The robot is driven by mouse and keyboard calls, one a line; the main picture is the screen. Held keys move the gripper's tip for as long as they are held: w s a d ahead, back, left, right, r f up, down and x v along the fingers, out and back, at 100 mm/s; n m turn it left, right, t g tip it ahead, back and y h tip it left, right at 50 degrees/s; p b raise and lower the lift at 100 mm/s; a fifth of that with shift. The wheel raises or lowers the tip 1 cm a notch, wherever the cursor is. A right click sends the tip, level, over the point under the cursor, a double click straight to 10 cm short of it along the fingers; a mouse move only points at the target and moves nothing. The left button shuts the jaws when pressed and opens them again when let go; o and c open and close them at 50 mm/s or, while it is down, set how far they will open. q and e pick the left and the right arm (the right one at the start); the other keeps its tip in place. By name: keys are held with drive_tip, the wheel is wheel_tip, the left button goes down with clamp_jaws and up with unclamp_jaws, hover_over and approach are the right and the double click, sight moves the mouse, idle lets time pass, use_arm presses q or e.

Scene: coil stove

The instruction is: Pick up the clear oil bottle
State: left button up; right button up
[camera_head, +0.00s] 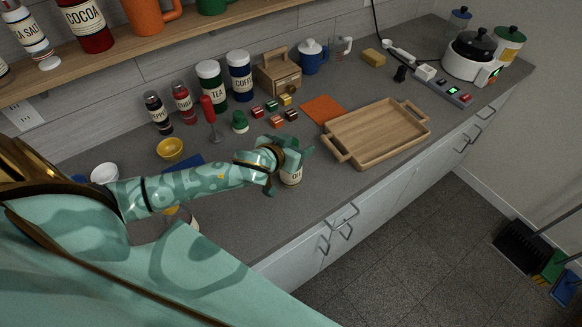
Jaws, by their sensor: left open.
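The clear oil bottle (292,178) stands on the grey counter near its front edge, with a pale label reading "OIL". Its upper part is hidden behind my left gripper (300,152). My left arm comes in from the left, and its teal patterned gripper is open at the top of the bottle. I cannot tell whether the fingers touch the bottle or stand around it. My right gripper is not in view.
A wooden tray (378,132) lies right of the bottle, with an orange mat (322,109) behind it. Behind the gripper are a green-capped jar (240,122), a red-handled utensil (208,110) and small colored blocks (277,121).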

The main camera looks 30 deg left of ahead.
use_arm(q)
clamp_jaws()
